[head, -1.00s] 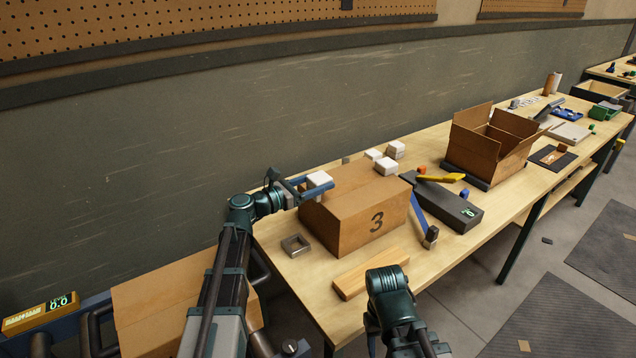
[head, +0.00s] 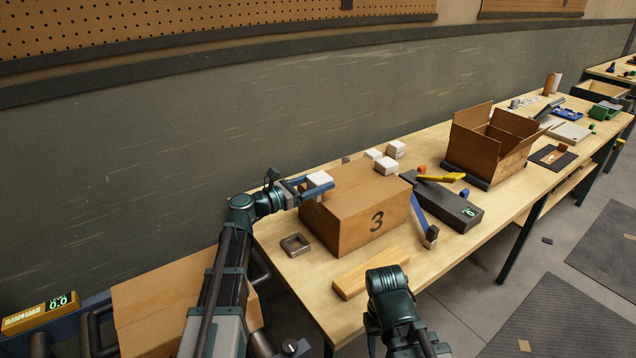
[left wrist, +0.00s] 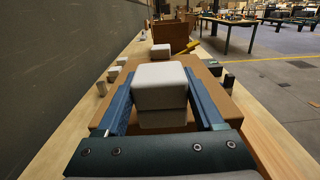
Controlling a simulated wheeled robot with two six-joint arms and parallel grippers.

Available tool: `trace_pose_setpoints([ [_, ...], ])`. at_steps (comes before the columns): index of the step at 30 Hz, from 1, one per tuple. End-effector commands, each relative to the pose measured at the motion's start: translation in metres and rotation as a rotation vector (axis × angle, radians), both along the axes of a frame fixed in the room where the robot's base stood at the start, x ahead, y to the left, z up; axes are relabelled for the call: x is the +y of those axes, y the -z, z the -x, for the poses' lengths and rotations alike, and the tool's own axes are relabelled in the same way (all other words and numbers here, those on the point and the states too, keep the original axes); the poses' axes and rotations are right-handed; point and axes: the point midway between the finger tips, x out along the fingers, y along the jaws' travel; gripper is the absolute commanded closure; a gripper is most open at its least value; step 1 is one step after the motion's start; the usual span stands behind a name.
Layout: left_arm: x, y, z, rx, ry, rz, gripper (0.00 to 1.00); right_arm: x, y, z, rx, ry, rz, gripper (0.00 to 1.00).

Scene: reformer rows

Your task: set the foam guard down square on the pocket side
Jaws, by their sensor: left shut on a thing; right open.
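My left gripper (head: 304,186) is shut on a white foam guard (head: 320,179), at the far left corner of the brown cardboard box marked 3 (head: 345,225). In the left wrist view the guard (left wrist: 160,85) sits between the two blue fingers, its front face lighter above and darker below. The box top (left wrist: 213,88) spreads around and beyond it. I cannot tell whether the guard touches the box. Which part is the pocket side is not clear. The right arm's upper links show at the bottom of the head view, but its gripper does not.
A metal square ring (head: 295,244) and a wooden bar (head: 368,275) lie in front. To the right are a dark scale (head: 460,211) and an open carton (head: 480,152). The wall runs close behind the bench.

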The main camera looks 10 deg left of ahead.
Motion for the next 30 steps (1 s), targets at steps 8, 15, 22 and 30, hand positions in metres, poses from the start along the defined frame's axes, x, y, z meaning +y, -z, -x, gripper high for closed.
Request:
trace_pose_setpoints([
  [8,0.000,0.008,0.000,0.000,0.000,0.000,0.84,0.000,0.008,0.000,0.000,0.000,0.000,0.50],
  [15,0.000,0.014,0.000,0.000,0.000,0.000,0.84,0.000,0.014,0.000,0.000,0.000,0.000,0.50],
  [22,0.000,0.019,0.000,0.000,0.000,0.000,0.84,0.000,0.019,0.000,0.000,0.000,0.000,0.50],
  [30,0.000,0.026,0.000,0.000,0.000,0.000,0.84,0.000,0.026,0.000,0.000,0.000,0.000,0.50],
])
